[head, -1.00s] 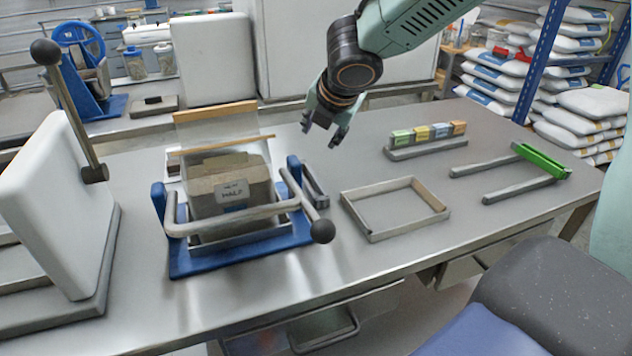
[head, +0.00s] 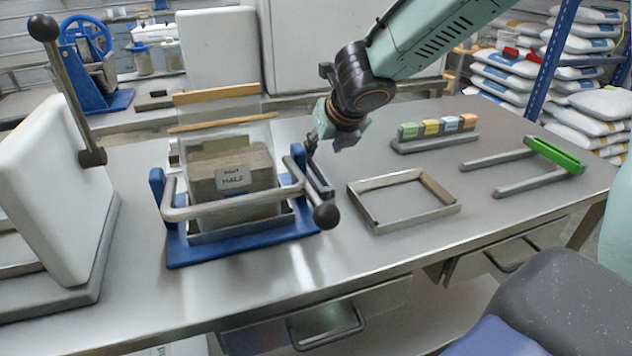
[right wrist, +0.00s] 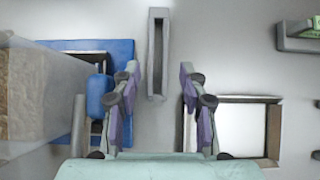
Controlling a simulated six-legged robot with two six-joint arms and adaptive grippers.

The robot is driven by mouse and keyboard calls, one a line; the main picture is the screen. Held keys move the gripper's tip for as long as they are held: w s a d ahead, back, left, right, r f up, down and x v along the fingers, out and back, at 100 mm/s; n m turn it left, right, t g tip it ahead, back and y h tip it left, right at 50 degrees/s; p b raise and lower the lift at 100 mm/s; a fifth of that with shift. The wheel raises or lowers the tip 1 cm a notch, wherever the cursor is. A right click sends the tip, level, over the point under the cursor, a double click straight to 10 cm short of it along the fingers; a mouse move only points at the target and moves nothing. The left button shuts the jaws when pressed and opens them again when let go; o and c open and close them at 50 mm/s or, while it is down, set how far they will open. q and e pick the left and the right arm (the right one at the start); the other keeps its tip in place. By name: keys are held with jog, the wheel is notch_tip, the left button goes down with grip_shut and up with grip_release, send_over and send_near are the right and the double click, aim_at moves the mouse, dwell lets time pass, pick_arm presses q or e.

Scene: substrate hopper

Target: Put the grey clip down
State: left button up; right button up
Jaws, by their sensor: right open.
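My right gripper (head: 326,146) hangs low over the table, just right of the blue press. A narrow grey open-topped channel (head: 320,183) lies on the table beside the press, below the gripper. The wrist view shows this channel (right wrist: 158,52) beyond the fingertips, roughly centred between them. I cannot pick out a separate grey clip. My left gripper is out of view.
The blue press (head: 243,250) holds a box marked HALF (head: 232,178). A shallow metal frame (head: 410,224) lies right of the gripper. Behind it stands a rack (head: 435,143) of coloured blocks. A grey bracket with a green bar (head: 556,156) is far right. Bare table lies in front.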

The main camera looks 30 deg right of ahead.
aim_at(317, 168)
jog(key=shift+a+f+b, duration=0.2)
jog(key=shift+f+b, duration=0.4)
jog(key=shift+f, duration=0.6)
jog(key=shift+w+f, duration=0.2)
jog(key=shift+f, duration=0.1)
jog(key=shift+w+d+f, duration=0.2)
jog(key=shift+w+f, duration=0.05)
jog(key=shift+f, duration=0.05)
jog(key=b+x, duration=0.2)
jog(key=x, duration=0.3)
jog(key=shift+w+d+f, duration=0.1)
jog(key=shift+w+f, duration=0.3)
jog(key=shift+s+r, duration=0.1)
jog(key=shift+c, duration=0.4)
grip_shut()
